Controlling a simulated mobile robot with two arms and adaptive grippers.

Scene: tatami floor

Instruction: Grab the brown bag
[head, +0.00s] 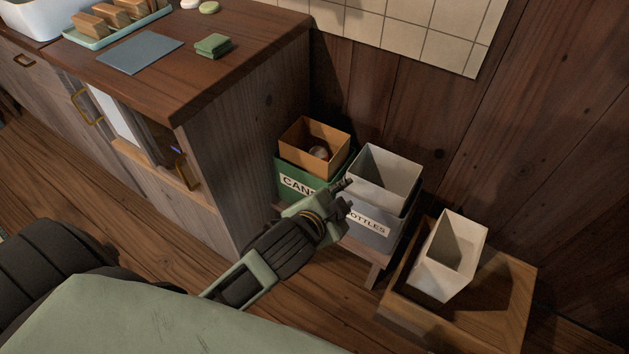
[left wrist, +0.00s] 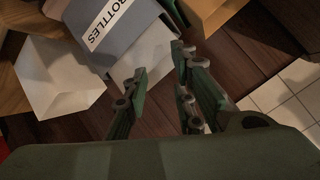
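The brown bag (head: 300,158) is open-topped and sits in the green bin whose label is partly covered, apparently "CANS". A small round item lies inside the bag. In the left wrist view, part of the brown bag (left wrist: 212,12) shows at the top edge. My left gripper (head: 346,194) is in front of the bins, right of and nearer than the brown bag, overlapping the grey bin in the picture. In the left wrist view its fingers (left wrist: 160,92) are apart with nothing between them. My right gripper is not in view.
The grey "BOTTLES" bin (head: 372,236) with a pale bag (head: 377,188) stands right of the green bin (head: 290,172). A wooden counter (head: 225,80) stands close on the left, a plank wall behind.

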